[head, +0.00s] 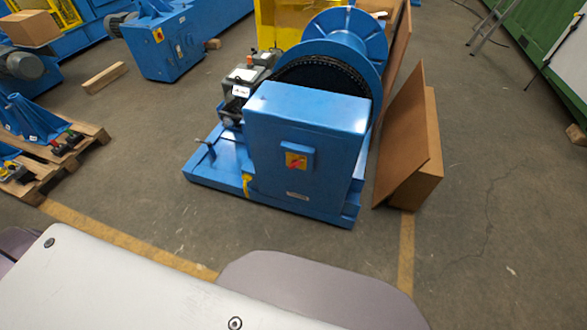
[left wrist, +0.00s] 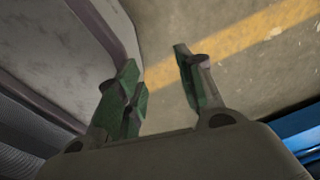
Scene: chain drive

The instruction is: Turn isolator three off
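A blue chain-drive machine (head: 300,115) stands on the floor ahead in the head view. An isolator (head: 296,160) with a red rotary handle on a yellow plate sits on the front of its blue cabinet. The handle looks slanted, and any number on it is too small to read. Another yellow isolator plate (head: 158,35) shows on a blue machine farther back left. My left gripper (left wrist: 160,70) is open and empty in the left wrist view, above the floor and a yellow line. My right gripper is not in view.
Brown boards (head: 408,145) lean at the machine's right side. A wooden pallet (head: 60,165) with blue parts lies at the left. A loose timber (head: 105,77) lies behind it. Floor in front of the machine is clear, with yellow lines (head: 130,243).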

